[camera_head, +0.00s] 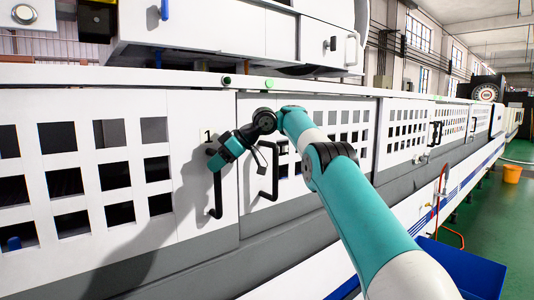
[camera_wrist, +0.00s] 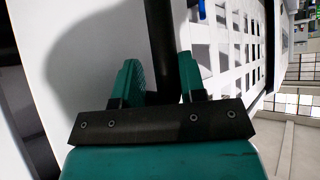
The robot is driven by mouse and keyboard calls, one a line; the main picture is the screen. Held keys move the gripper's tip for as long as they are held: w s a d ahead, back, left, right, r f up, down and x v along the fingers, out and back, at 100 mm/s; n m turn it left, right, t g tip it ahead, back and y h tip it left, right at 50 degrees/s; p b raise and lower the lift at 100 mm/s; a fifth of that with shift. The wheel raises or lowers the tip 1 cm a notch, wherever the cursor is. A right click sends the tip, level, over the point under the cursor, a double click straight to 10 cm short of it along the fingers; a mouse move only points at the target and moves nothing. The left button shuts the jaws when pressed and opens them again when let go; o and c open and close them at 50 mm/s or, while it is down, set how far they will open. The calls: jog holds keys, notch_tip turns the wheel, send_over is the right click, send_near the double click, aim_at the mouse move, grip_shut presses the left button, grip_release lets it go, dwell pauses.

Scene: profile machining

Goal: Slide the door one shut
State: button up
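Door one (camera_head: 185,212) is the white panel with a black "1" and a grid of square openings, at the left of the head view. Its black vertical handle (camera_head: 217,198) is near its right edge. My gripper (camera_head: 217,158) is at the upper part of this handle. In the wrist view, the black handle bar (camera_wrist: 163,40) runs between my two teal fingers (camera_wrist: 160,82). The bar is close to the right finger, and a gap shows beside the left finger. The gripper looks open around the bar; contact is unclear.
A neighbouring door panel (camera_head: 252,215) with its own black handle (camera_head: 268,183) stands just right of door one, across a narrow seam. More panels run off to the right. A blue bin (camera_head: 465,270) is at lower right, and an orange bucket (camera_head: 512,173) stands on the green floor.

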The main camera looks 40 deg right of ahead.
jog(key=s+d+p, duration=0.2)
jog(key=s+d, duration=0.3)
jog(key=d, duration=0.3)
jog(key=s+d+p, duration=0.3)
jog(key=s+d, duration=0.2)
jog(key=d, duration=0.3)
jog(key=shift+s+f, duration=0.15)
dwell(1.0)
jog(key=shift+d, duration=0.1)
